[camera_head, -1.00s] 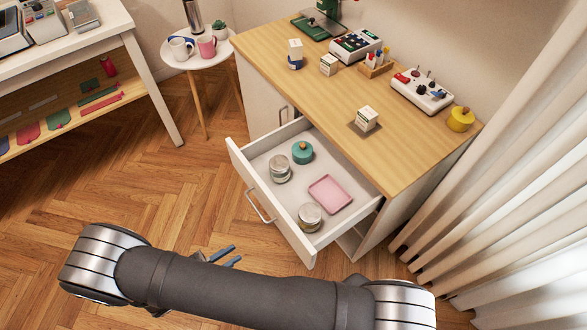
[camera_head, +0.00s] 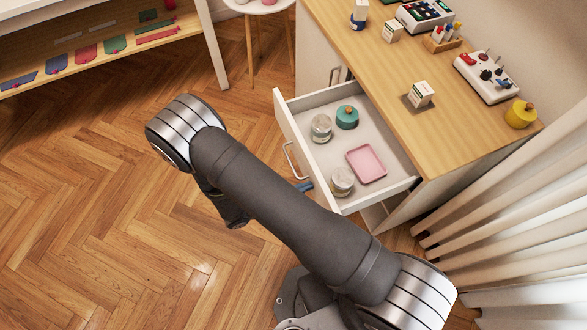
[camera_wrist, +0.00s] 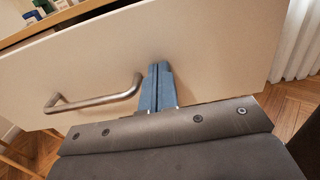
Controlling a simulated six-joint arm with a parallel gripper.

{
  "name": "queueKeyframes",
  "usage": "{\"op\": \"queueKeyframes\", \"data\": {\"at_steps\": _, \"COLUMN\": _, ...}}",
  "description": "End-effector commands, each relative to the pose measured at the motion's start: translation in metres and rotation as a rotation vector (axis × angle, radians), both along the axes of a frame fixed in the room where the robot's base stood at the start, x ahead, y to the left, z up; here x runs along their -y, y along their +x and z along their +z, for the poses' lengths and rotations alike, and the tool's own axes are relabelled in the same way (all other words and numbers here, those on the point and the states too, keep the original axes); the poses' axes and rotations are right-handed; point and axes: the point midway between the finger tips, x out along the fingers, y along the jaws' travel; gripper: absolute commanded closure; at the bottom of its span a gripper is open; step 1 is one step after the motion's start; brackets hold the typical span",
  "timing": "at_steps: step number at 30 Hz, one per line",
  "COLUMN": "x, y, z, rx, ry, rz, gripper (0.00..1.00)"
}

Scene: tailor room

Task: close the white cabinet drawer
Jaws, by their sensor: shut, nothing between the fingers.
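The white cabinet drawer (camera_head: 283,125) stands pulled out from the cabinet in the head view. It holds two glass jars, a teal pot and a pink tray. Its white front panel (camera_wrist: 215,50) fills much of the wrist view. The metal bar handle (camera_wrist: 95,101) is on that front, left of my gripper (camera_wrist: 157,84). My gripper's blue fingers are shut together and empty, with the tips pointing at the panel beside the handle. I cannot tell whether they touch it. In the head view, my arm hides most of my gripper (camera_head: 304,187); a blue finger shows by the drawer front.
The wooden cabinet top (camera_head: 375,85) carries a small box (camera_head: 420,94), a control box (camera_head: 487,77) and a yellow pot (camera_head: 520,114). White curtains (camera_head: 510,215) hang at the right. The wooden floor (camera_head: 90,200) left of the drawer is clear.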

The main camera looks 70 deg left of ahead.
Motion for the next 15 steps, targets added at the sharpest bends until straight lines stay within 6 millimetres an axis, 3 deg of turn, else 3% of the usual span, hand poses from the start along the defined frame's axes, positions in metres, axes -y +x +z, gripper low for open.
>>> {"op": "queueKeyframes", "data": {"at_steps": 15, "x": 0.0001, "y": 0.0079, "z": 0.0002, "rx": 0.001, "ry": -0.001, "rz": -0.001, "gripper": 1.0}}
